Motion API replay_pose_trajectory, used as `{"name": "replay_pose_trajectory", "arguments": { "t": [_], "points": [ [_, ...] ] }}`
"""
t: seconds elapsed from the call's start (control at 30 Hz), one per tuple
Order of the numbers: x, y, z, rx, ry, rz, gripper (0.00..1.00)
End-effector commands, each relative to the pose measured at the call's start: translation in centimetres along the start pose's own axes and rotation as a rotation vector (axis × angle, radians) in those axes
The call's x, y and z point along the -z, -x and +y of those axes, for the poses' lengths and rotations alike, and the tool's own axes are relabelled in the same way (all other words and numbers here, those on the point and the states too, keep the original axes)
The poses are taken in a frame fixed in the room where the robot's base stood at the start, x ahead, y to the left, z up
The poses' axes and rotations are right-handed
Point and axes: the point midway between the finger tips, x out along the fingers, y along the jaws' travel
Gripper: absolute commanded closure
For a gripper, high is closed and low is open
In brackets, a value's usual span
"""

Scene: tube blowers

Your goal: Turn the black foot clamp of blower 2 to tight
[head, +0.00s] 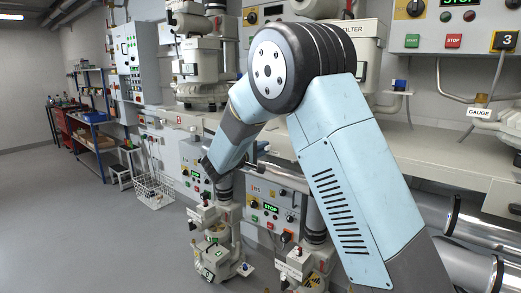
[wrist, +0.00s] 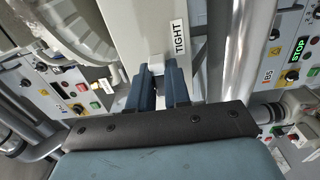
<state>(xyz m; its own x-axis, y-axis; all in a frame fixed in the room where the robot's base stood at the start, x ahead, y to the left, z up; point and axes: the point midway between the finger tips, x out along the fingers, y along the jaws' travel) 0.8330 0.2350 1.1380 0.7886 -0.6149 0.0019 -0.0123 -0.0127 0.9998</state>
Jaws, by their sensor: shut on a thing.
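In the wrist view my gripper (wrist: 159,72) has its two dark blue fingers close together at a pale flat surface (wrist: 143,22). A small light grey piece (wrist: 156,61) shows at the fingertips; the fingers hide most of what they hold. A white label reading TIGHT (wrist: 179,38) is just right of the fingertips. I take the held thing to be the foot clamp's handle, but no black part of it shows. In the head view my arm bends down to the left, ending by a cream blower (head: 217,235); the fingertips cannot be made out there.
A second cream blower (head: 314,255) stands to the right, partly behind my arm. Control panels with green STOP displays (head: 271,208) line the wall side. A wire basket (head: 154,190) and blue shelves (head: 92,115) stand at left. The grey floor (head: 70,230) at left is clear.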

Motion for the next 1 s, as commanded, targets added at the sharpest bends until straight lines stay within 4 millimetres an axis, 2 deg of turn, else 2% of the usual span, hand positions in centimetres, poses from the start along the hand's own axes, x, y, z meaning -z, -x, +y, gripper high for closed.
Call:
{"name": "replay_pose_trajectory", "arguments": {
  "t": [0.2, 0.23, 0.47, 0.77, 0.87, 1.0],
  "points": [
    [-0.1, 0.1, -0.5, 0.007, 0.006, -0.003, 1.00],
    [-0.1, 0.1, -0.5, 0.007, 0.006, -0.003, 0.81],
    [-0.1, 0.0, -0.3, 0.005, 0.005, -0.002, 0.59],
    [-0.1, 0.2, -0.2, 0.003, 0.003, -0.001, 0.57],
    [0.0, 0.9, -0.2, 0.003, 0.004, 0.000, 0.57],
    [0.0, 3.0, -0.2, 0.003, 0.003, 0.001, 0.57]
  ]
}}
